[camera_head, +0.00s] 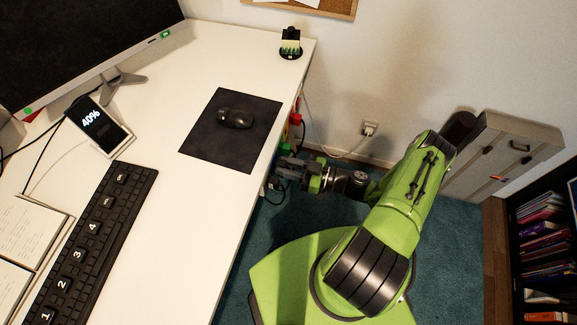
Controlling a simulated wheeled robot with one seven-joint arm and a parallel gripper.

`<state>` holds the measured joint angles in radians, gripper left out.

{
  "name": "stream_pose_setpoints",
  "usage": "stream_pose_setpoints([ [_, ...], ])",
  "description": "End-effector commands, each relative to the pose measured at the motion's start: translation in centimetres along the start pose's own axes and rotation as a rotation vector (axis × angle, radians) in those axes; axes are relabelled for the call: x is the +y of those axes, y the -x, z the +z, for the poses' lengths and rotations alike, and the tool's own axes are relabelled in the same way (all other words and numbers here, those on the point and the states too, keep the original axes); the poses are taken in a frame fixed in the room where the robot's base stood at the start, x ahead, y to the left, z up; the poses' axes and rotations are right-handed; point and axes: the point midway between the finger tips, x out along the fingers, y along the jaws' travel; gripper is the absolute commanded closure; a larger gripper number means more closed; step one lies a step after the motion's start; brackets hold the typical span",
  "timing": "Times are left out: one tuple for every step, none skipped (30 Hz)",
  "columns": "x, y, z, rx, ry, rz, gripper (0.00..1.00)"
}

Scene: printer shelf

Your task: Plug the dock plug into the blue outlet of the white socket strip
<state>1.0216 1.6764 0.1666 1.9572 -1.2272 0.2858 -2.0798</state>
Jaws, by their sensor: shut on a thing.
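My gripper (284,172) is at the right edge of the white desk, low beside its side. It is shut on a small dark thing, taken to be the dock plug, mostly hidden by the fingers. A thin dark cable (274,196) hangs in a loop just below the gripper. Small red and green parts (296,119) show at the desk's side just beyond the gripper. The white socket strip and its blue outlet cannot be made out, and I cannot tell whether the plug touches an outlet.
The white desk (215,70) fills the left, with a mouse mat (205,150), keyboard (95,240), phone stand (100,130) and monitor. A wall outlet (369,129) with a white cable is behind my arm. Teal carpet lies below.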

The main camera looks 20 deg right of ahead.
Motion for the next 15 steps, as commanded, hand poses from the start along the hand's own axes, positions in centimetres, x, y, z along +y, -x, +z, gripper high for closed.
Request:
stream_pose_setpoints([
  [0.0,-0.11,-0.01,0.0,0.0,0.0,1.0],
  [0.0,-0.16,-0.01,0.0,0.0,0.0,1.0],
  [0.0,-0.23,-0.01,0.0,0.0,0.0,1.0],
  [0.0,-0.29,-0.01,0.0,0.0,0.0,1.0],
  [0.01,-0.28,-0.01,0.0,0.0,0.001,1.0],
  [0.01,-0.27,-0.01,0.0,0.0,0.001,1.0],
  [0.01,-0.27,-0.01,0.0,0.0,0.001,1.0],
  [0.01,-0.27,-0.01,0.0,0.0,0.001,0.7],
  [0.01,-0.27,-0.01,0.0,0.0,0.0,0.64],
  [0.01,-0.27,-0.01,0.0,0.0,0.0,0.59],
  [0.01,-0.27,-0.01,0.0,0.0,0.0,0.55],
  [0.0,-0.26,-0.01,0.0,0.0,0.0,0.49],
  [0.0,-0.26,-0.01,0.0,0.0,0.0,0.44],
  [0.0,-0.26,-0.01,0.0,0.0,0.0,0.43],
  [0.0,-0.26,-0.01,0.0,0.0,0.0,0.43],
])
